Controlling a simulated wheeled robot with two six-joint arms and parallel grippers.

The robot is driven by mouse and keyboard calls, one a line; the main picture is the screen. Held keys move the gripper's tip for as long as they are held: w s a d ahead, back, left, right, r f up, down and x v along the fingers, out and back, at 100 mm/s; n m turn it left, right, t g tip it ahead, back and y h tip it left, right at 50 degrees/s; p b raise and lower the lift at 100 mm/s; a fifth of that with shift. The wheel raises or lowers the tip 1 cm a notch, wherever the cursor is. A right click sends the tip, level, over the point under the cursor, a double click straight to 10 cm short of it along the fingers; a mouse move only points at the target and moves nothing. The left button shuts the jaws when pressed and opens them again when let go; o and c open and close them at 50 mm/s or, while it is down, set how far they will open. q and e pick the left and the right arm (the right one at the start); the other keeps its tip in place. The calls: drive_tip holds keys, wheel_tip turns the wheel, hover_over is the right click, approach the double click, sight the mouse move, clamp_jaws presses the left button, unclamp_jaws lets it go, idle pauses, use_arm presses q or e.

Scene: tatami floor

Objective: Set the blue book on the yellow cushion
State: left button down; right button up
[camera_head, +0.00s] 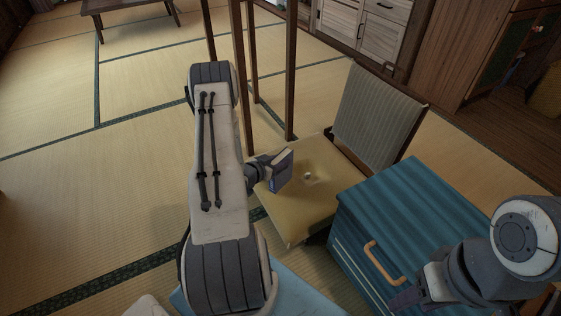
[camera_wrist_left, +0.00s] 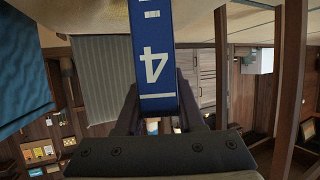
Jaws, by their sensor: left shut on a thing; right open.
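The blue book (camera_head: 281,172), with pale page edges, is held upright and slightly tilted over the far left part of the yellow cushion (camera_head: 292,218). I cannot tell whether its lower edge touches the cushion. My left gripper (camera_head: 268,173) is shut on the book from the left, its fingers partly hidden by the book. In the left wrist view the book (camera_wrist_left: 152,50) shows a blue spine with a white 4 between the fingers, and the pale cushion (camera_wrist_left: 95,15) lies at the top. My right gripper (camera_head: 412,292) is open and empty by the blue cabinet.
The cushion lies on a seat with a grey-green backrest (camera_head: 375,115) behind it. A dark wooden frame (camera_head: 291,70) stands just behind the left gripper. A blue cabinet (camera_head: 415,205) with a wooden handle is right of the cushion. Tatami at left is clear.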

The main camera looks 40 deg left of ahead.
use_arm(q)
drive_tip(key=c, duration=0.5)
unclamp_jaws()
drive_tip(key=shift+f, duration=0.1)
drive_tip(key=shift+s+r+p, duration=0.25)
drive_tip(key=shift+r+p, duration=0.05)
drive_tip(key=p+v, duration=0.5)
drive_tip(key=v, duration=0.6)
drive_tip(key=shift+s+r+p, duration=0.1)
drive_tip(key=shift+s+p, duration=0.1)
drive_tip(key=shift+p, duration=0.1)
